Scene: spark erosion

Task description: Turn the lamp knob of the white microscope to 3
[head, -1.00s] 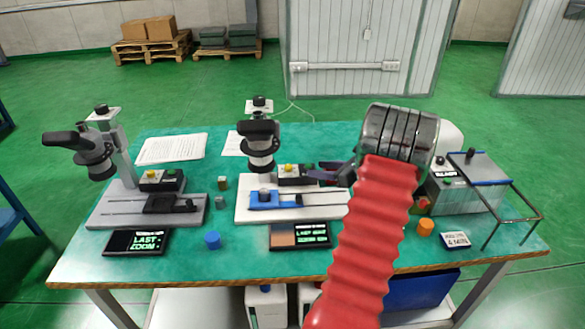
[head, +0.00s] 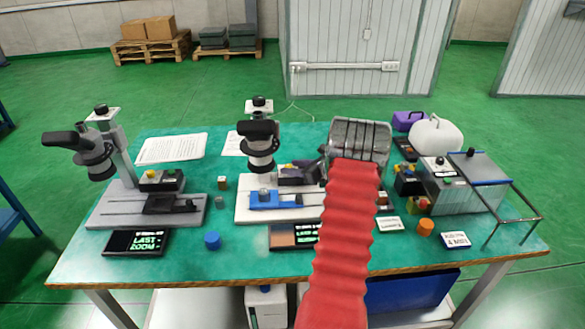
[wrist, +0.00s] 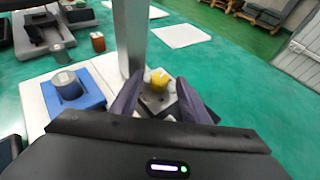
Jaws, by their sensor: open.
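The white microscope (head: 260,150) stands mid-table, with its white base (head: 248,213) carrying a blue stage (head: 272,201). My gripper (wrist: 158,88) is open, with one dark finger on each side of the knob. I cannot tell whether the fingers touch it. The knob's scale and pointer are not readable.
A grey microscope (head: 103,212) stands at the left. Displays (head: 136,242) lie along the front, with a blue cylinder (head: 212,240) between. A grey machine with a wire frame (head: 480,185), a white canister (head: 436,137) and an orange cylinder (head: 425,227) are at the right.

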